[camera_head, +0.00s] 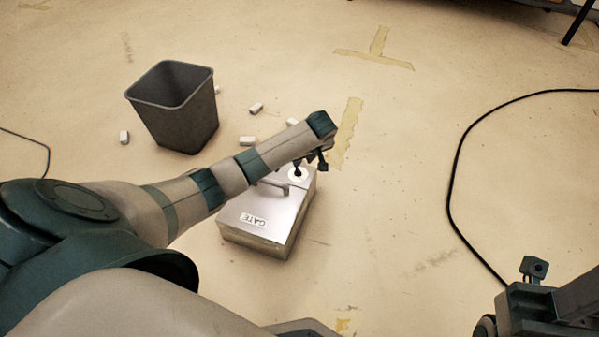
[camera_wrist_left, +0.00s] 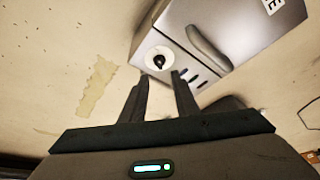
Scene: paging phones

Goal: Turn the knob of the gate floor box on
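The gate floor box (camera_head: 262,232) is a silver metal box on the floor, marked GATE on its top, with a grey handle (camera_head: 273,186). It also shows upside down in the wrist view (camera_wrist_left: 262,45). Its knob (camera_wrist_left: 159,61) is small and black on a round white dial near one edge; in the head view the dial (camera_head: 298,174) shows just below my left gripper (camera_head: 311,167). My left gripper is open and empty, and its two fingers (camera_wrist_left: 160,88) point toward the knob without visibly touching it. Part of my right arm shows at the bottom right; its fingers are not clear.
A dark grey bin (camera_head: 180,120) stands behind my left arm, with several small white blocks around it. A black cable (camera_head: 455,180) curves across the floor at the right. Yellowish tape marks (camera_head: 375,55) lie on the floor. The floor right of the box is clear.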

